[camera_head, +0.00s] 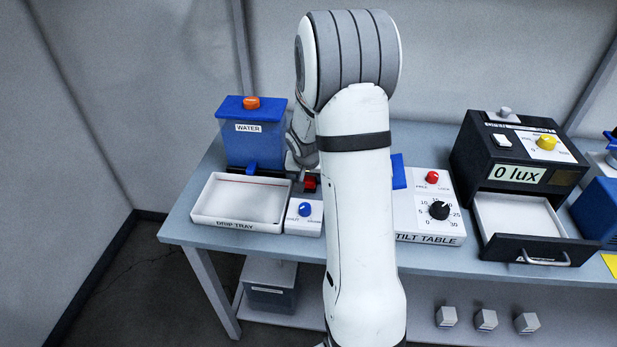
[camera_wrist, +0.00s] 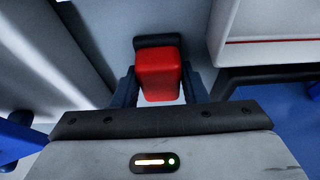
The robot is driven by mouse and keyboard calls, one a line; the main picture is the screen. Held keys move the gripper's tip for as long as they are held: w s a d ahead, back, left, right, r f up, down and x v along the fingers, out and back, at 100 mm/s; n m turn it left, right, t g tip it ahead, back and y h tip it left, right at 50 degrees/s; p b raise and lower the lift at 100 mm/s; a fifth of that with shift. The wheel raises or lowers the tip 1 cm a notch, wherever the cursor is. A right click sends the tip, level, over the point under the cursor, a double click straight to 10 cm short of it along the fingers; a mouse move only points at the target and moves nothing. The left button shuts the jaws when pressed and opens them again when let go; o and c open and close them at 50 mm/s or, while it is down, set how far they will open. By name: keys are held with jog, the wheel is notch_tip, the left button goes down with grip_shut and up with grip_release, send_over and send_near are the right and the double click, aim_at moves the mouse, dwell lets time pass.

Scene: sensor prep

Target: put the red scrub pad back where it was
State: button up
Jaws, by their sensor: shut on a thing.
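The red scrub pad (camera_wrist: 158,78) is a small red block with a dark part at its far end. In the wrist view it sits between the two dark fingers of my gripper (camera_wrist: 165,88), which is shut on it. In the head view the red pad (camera_head: 310,184) shows just left of my arm, behind the small white box with the blue knob and to the right of the drip tray. My arm hides most of the area around it. I cannot tell whether the pad touches the table.
The white drip tray (camera_head: 240,221) lies before the blue water tank (camera_head: 252,150). A white box with a blue knob (camera_head: 305,209) stands beside the tray. The tilt table panel (camera_head: 430,222) and the black lux box (camera_head: 470,150), its drawer open, stand to the right.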

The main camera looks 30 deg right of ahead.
jog(key=shift+f, duration=0.1)
jog(key=o, duration=0.9)
